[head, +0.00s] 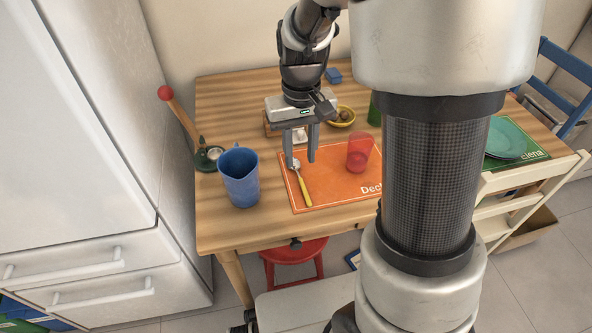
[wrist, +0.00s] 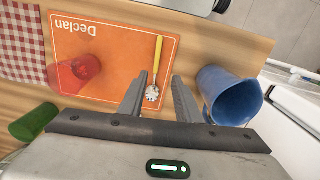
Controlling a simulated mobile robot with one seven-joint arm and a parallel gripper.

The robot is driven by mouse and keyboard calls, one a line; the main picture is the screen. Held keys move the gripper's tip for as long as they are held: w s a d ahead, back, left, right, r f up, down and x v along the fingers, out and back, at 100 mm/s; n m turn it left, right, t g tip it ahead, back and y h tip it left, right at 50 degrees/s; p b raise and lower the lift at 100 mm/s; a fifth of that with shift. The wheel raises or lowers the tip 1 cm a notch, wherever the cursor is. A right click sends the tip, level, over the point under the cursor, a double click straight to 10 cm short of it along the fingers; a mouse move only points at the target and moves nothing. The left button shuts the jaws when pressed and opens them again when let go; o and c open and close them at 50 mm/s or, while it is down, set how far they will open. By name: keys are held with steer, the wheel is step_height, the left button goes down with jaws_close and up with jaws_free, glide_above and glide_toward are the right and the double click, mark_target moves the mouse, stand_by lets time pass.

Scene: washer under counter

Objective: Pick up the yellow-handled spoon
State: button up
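The yellow-handled spoon (head: 304,188) lies on an orange placemat (head: 338,187) on the wooden table, its bowl toward the back and its handle toward the front edge. In the wrist view the spoon (wrist: 157,57) has its silver bowl near the gap between my fingers and its yellow handle pointing away. My gripper (head: 300,162) points down above the bowl end of the spoon. My gripper (wrist: 160,92) is open, with nothing held between the fingers. I cannot tell the exact height of the fingertips above the mat.
A blue pitcher (head: 240,178) stands left of the placemat, close to one finger in the wrist view. A red translucent cup (head: 359,152) stands on the mat at right. A yellow bowl (head: 342,116) and green cup (head: 375,109) are behind.

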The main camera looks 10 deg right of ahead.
glide_above(303, 187)
steer(key=f, duration=0.3)
steer(key=f+b, duration=0.1)
steer(key=shift+w+a+f, duration=0.15)
steer(key=shift+w+a, duration=0.15)
steer(key=shift+a, duration=0.05)
steer(key=f, duration=0.1)
steer(key=f+b, duration=0.1)
steer(key=f, duration=0.1)
steer(key=f+b, duration=0.1)
steer(key=f, duration=0.1)
steer(key=shift+s+d+f, duration=0.1)
steer(key=shift+s+d, duration=0.15)
steer(key=shift+d, duration=0.15)
jaws_close()
